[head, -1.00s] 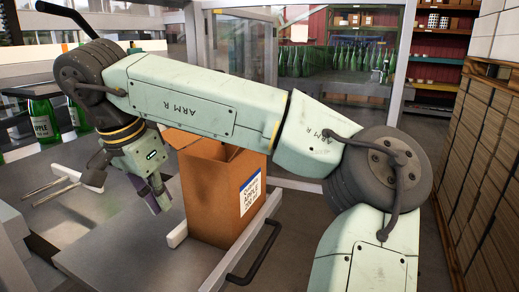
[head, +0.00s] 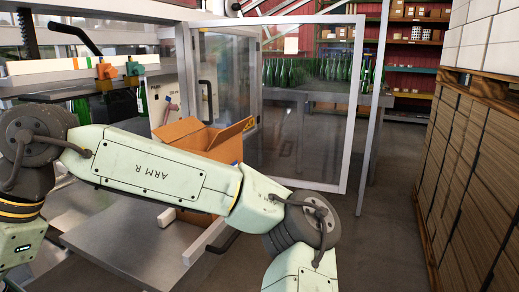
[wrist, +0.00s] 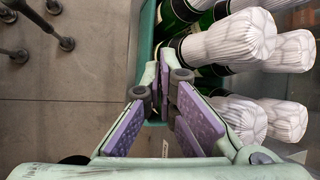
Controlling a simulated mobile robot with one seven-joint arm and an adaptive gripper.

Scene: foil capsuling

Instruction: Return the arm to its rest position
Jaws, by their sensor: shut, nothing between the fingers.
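My arm (head: 150,172) stretches across the head view from lower right to the left edge. Its wrist (head: 20,245) hangs at the lower left, and the fingers are cut off by the frame there. In the wrist view my gripper (wrist: 160,70) is shut, its purple-padded fingers converging with nothing held. The fingers overlap the edge of a green crate (wrist: 148,45) in that view; I cannot tell whether they touch it. Bottles with white pleated foil tops (wrist: 240,38) fill the crate to the right of the fingers.
An open cardboard box (head: 200,140) stands behind my arm, partly hidden by it. A glass door (head: 300,105) stands behind the box. Stacked cartons (head: 465,180) line the right side.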

